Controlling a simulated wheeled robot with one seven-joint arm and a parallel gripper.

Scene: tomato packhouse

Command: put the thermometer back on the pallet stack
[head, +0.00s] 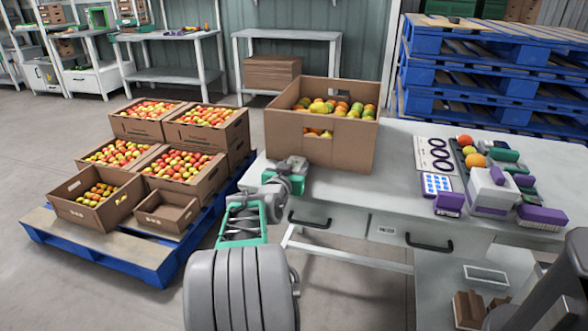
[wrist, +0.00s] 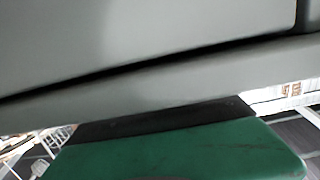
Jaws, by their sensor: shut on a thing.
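My gripper (wrist: 160,112) fills the top of the wrist view as large grey surfaces. It is shut on a green thing with a black edge, which seems to be the thermometer (wrist: 175,152); only part of it shows, at the bottom of that view. In the head view my arm reaches up from the bottom middle to the near left end of the workbench, and the fingertips cannot be made out there. The pallet stack (head: 475,80), of blue pallets with worn wooden tops, stands at the back right, behind the bench.
The grey workbench (head: 365,190) carries a cardboard box (head: 315,150) of tomatoes at its left and a cluster of small tools and tomatoes at its right. A blue pallet (head: 120,250) with several tomato boxes stands on the left. Open floor shows at far left.

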